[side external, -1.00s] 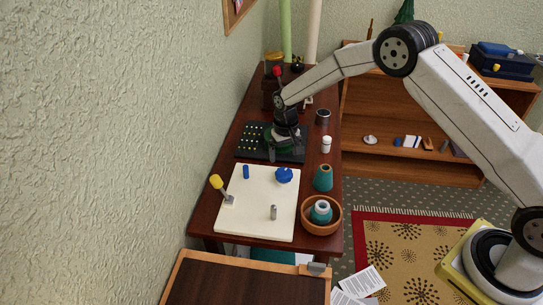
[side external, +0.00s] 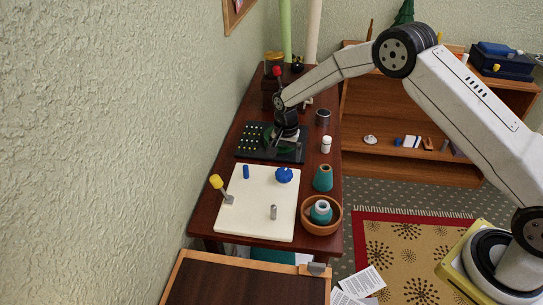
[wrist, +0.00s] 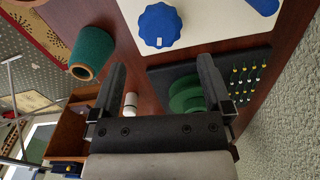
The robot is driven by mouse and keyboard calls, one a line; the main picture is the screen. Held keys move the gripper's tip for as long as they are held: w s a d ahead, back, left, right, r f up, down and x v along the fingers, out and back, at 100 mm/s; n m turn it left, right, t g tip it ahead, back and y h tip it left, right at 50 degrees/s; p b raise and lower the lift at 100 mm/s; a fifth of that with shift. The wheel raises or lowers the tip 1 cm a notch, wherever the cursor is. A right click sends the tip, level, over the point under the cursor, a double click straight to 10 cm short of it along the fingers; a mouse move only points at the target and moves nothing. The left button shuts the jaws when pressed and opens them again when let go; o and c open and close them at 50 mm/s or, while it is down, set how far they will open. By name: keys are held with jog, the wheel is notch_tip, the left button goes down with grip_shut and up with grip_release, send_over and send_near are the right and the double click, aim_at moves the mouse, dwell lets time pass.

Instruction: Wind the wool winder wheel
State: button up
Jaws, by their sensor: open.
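A green wheel (wrist: 187,95), which looks like the winder wheel, is mounted on a dark board; in the wrist view it lies between my fingers, nearer the right one, which hides part of it. My gripper (wrist: 162,66) is open with nothing held. I cannot tell whether a finger touches the wheel.
The dark board (side external: 245,154) carries rows of small pegs. A white board (side external: 254,203) in front holds a blue knob (side external: 284,175) and a yellow-handled lever (side external: 216,182). A teal cone (side external: 323,178), a white bottle (side external: 326,145) and a bowl (side external: 336,222) stand to the right.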

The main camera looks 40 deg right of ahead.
aim_at(284, 172)
jog(key=shift+f, duration=3.75)
jog(key=c, duration=1.1)
jog(key=shift+n, duration=0.5)
